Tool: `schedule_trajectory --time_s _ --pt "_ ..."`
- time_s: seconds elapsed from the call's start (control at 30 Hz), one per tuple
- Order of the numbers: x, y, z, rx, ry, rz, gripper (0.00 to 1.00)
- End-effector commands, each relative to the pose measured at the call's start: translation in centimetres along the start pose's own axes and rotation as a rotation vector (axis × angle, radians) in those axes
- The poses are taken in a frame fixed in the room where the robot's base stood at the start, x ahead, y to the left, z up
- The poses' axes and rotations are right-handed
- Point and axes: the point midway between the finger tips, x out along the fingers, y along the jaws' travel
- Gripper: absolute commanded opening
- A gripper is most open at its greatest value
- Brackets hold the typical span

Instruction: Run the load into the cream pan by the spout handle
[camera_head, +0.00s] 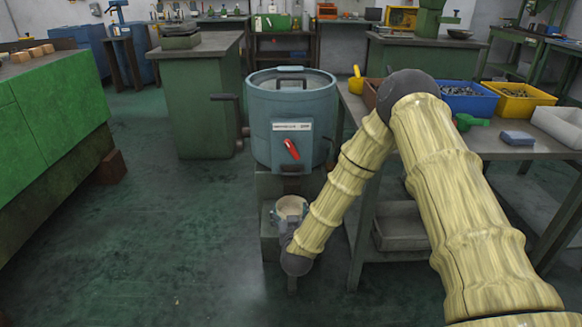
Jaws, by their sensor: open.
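A blue-grey drum (270,115) with a white label stands on a grey-green stand. Its red spout handle (291,149) sits low on the front, tilted, with its upper end to the left. The cream pan (291,204) is below the drum, on a low ledge of the stand. My gripper (289,216) is low at the near side of the pan, well below the red handle. Its grey fingers appear open and beside the pan. My wrist partly hides them, and I cannot tell whether they touch the pan. The load inside the drum is not visible.
A workbench (510,150) on the right holds a blue bin (466,98), a yellow bin (520,100) and a green tool (470,121). A grey tray (400,235) sits under it. A green cabinet (50,130) stands left. The floor between is clear.

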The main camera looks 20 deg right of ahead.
Motion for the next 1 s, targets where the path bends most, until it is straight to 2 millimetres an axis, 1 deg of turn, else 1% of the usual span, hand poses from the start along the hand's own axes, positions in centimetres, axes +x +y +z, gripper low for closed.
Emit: schedule_trajectory --time_s 0.03,0.1,0.2,0.37,0.8,1.0 --pt "0.9 0.4 -2.4 0.006 0.044 0.024 0.80" --pt "1.7 0.8 -4.4 0.007 0.088 0.050 0.80" --pt "2.4 1.1 -5.9 0.009 0.122 0.069 0.80" --pt "3.6 1.2 -6.2 0.008 0.132 0.075 0.80" --pt "10.3 1.7 -7.0 0.009 0.129 0.073 0.80" --pt "12.3 1.8 -7.2 0.008 0.129 0.072 0.80"
